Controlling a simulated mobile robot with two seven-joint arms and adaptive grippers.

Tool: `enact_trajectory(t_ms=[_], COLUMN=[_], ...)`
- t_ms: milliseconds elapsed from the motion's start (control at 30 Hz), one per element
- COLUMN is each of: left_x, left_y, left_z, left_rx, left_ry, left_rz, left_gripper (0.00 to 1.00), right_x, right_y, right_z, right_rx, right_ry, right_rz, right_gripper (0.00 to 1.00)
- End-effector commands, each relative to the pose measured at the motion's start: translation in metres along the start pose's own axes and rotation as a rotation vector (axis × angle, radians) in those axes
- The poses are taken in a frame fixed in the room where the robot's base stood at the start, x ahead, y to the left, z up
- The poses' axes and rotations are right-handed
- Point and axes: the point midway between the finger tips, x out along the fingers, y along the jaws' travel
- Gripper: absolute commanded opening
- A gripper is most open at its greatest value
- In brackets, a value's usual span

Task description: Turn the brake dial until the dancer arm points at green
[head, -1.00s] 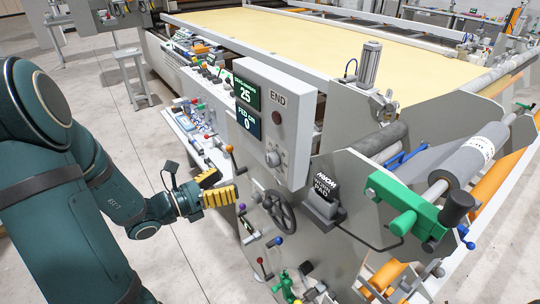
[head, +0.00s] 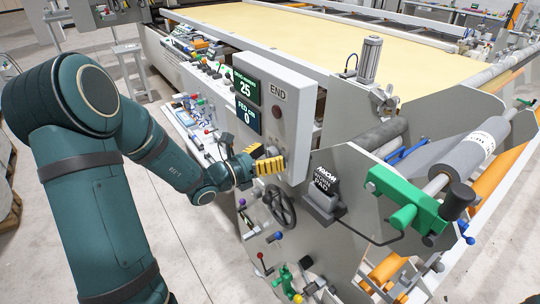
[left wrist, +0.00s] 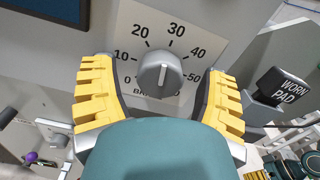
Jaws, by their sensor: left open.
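The brake dial (left wrist: 160,74) is a round grey knob on a white scale plate marked 0 to 50 in the left wrist view. Its ridge stands near upright; I cannot tell its exact reading. My left gripper (head: 268,164) has yellow ribbed fingers, in front of the lower END panel (head: 298,125), and hides the dial in the head view. In the left wrist view, its fingers stand open on either side of the dial, with gaps between. I cannot make out the dancer arm or a green mark for it. My right gripper is not in view.
A black handwheel (head: 280,208) sits just below my left gripper. A "WORN PAD" box (head: 322,190) stands to the right. A green bracket (head: 405,205) holds a grey roller (head: 470,150). Knobbed levers stick out lower down. Open floor lies at the lower left.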

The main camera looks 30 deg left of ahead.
Motion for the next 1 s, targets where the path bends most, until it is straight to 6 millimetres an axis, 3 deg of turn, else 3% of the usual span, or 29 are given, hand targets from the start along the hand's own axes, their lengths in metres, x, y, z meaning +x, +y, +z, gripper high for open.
enact_trajectory(t_ms=[300, 500, 767, 1000], left_x=[0.002, 0.002, 0.002, 0.002], left_y=[0.000, 0.000, 0.000, 0.000], left_z=[0.000, 0.000, -0.001, -0.003], left_rx=[0.000, 0.000, 0.016, 0.122], left_ry=[0.000, 0.000, 0.000, -0.001], left_rz=[0.000, 0.000, 0.000, -0.001], left_gripper=[0.75, 0.06, 0.06, 0.06], right_x=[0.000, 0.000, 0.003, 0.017], right_y=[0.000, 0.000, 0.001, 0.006], right_z=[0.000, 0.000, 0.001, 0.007], right_rx=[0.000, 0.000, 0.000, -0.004], right_ry=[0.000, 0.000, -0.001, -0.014], right_rz=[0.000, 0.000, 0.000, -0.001], right_gripper=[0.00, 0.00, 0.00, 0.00])
